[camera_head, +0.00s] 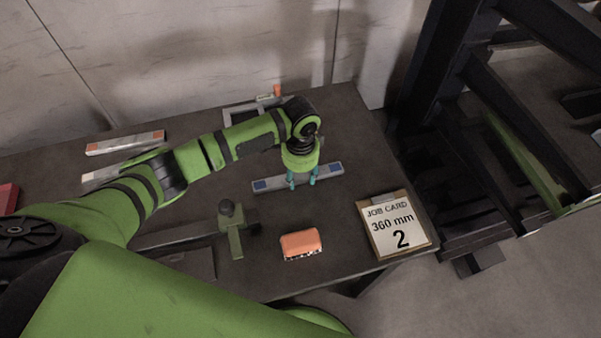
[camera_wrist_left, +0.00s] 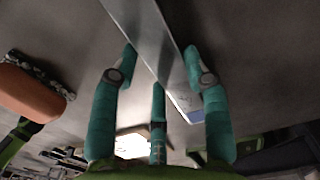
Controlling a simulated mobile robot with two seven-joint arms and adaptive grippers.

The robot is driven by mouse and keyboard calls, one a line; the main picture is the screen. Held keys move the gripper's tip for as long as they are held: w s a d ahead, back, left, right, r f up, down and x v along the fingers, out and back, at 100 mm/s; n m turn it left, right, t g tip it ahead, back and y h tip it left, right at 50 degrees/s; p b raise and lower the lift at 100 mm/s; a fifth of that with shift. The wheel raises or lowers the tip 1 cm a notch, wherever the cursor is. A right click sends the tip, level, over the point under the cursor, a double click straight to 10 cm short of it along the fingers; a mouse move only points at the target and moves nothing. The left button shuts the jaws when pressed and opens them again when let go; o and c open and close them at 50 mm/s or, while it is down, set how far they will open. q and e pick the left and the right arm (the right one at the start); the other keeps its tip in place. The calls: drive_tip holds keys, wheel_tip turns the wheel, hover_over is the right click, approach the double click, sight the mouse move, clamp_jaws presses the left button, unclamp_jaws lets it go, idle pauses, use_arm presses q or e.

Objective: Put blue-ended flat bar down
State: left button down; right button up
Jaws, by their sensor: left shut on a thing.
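The blue-ended flat bar (camera_head: 272,184) is a grey metal bar with a blue patch near each end, at the middle right of the table in the head view. My left gripper (camera_head: 302,181) points down over it, with its teal fingers at the bar. It is shut on the bar. In the left wrist view the bar (camera_wrist_left: 150,40) runs between the teal fingers (camera_wrist_left: 160,75), with one blue end beyond them. I cannot tell whether the bar touches the table top. My right gripper is not in view.
An orange-ended bar (camera_head: 125,143) lies at the back left. An orange brush-like block (camera_head: 301,244) and a job card reading "360 mm 2" (camera_head: 396,226) lie near the front edge. A green stop fixture (camera_head: 233,232) stands left of the block. A dark rack (camera_head: 470,180) stands beyond the right edge.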

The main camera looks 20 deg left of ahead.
sight(301, 179)
use_arm(q)
drive_tip(key=shift+w+f, duration=0.15)
drive_tip(key=shift+f, duration=0.1)
drive_tip(key=c, duration=0.6)
unclamp_jaws()
drive_tip(key=shift+f, duration=0.1)
drive_tip(key=shift+s, duration=0.2)
wheel_tip(301, 179, up, 12)
drive_tip(key=shift+r+b, duration=0.2)
drive_tip(key=shift+b, duration=0.45)
